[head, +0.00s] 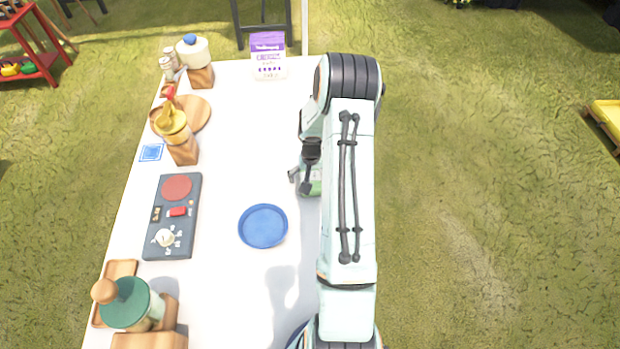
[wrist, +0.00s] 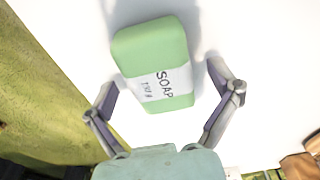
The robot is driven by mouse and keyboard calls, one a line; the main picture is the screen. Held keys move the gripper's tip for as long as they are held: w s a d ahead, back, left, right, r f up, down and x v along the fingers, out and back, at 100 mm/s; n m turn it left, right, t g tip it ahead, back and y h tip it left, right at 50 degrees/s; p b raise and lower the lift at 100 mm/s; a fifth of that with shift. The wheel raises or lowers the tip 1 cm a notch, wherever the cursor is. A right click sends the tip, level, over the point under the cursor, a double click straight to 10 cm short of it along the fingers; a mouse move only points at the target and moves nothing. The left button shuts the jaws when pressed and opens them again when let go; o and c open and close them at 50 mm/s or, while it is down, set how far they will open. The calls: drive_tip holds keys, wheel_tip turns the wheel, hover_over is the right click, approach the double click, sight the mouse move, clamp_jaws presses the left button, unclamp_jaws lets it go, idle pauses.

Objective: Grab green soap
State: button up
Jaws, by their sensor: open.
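The green soap (wrist: 150,46) is a rounded green block with a white paper band reading "SOAP". It lies on the white table and fills the upper middle of the wrist view. In the head view only a small green part of it (head: 316,188) shows beside my arm; the rest is hidden. My gripper (wrist: 162,80) is open, with one finger to the left and one to the right of the soap's near end. Neither finger appears to touch the soap. In the head view my gripper (head: 300,182) is partly hidden by my arm.
A blue plate (head: 263,226) lies on the white table (head: 235,150), left of my gripper. A dark control panel (head: 173,216), a wooden board (head: 195,113) and several jars line the left side. A purple-and-white bag (head: 268,56) stands at the far edge. Grass surrounds the table.

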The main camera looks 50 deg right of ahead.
drive_tip(key=shift+f, duration=0.2)
idle(0.3)
drive_tip(key=c, duration=1.3)
